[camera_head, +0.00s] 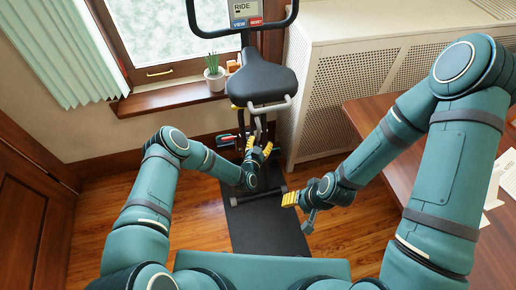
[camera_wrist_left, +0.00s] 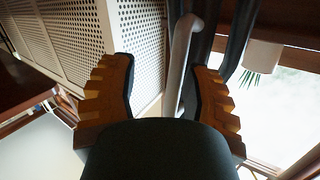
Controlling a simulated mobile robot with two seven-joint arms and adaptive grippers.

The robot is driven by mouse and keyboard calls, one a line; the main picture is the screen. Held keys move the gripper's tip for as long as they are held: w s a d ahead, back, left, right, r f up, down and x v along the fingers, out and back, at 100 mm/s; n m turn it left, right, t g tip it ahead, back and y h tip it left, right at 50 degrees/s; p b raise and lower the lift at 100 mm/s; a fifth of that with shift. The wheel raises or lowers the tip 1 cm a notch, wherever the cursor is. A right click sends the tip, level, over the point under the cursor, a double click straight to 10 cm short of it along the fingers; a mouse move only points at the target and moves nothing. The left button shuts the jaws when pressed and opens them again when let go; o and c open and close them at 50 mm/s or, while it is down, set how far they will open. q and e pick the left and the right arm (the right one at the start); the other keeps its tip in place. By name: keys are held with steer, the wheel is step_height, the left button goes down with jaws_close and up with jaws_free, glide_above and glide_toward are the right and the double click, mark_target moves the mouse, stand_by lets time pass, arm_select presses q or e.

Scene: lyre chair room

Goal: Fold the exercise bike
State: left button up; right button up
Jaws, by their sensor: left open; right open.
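The exercise bike (camera_head: 262,80) stands upright by the window, with a black seat, a handlebar and a console reading "RIDE". Its lower frame is partly hidden behind my left arm. My left gripper (camera_head: 258,148) is open below the seat, beside the bike's upright tubes. In the left wrist view, a grey tube of the bike (camera_wrist_left: 183,50) shows between the spread fingers of my left gripper (camera_wrist_left: 161,70); I cannot tell whether they touch it. My right gripper (camera_head: 297,203) is open and empty to the right of the bike's base, above the mat's right edge.
A black mat (camera_head: 268,228) lies under the bike on the wood floor. A perforated radiator cover (camera_head: 345,85) stands close on the right, with a wooden desk (camera_head: 385,120) beside it. A potted plant (camera_head: 214,77) sits on the window sill. A door (camera_head: 30,215) is at left.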

arm_select(q)
steer(key=v, duration=1.1)
steer(key=shift+s+a, duration=0.2)
steer(key=shift+s, duration=0.15)
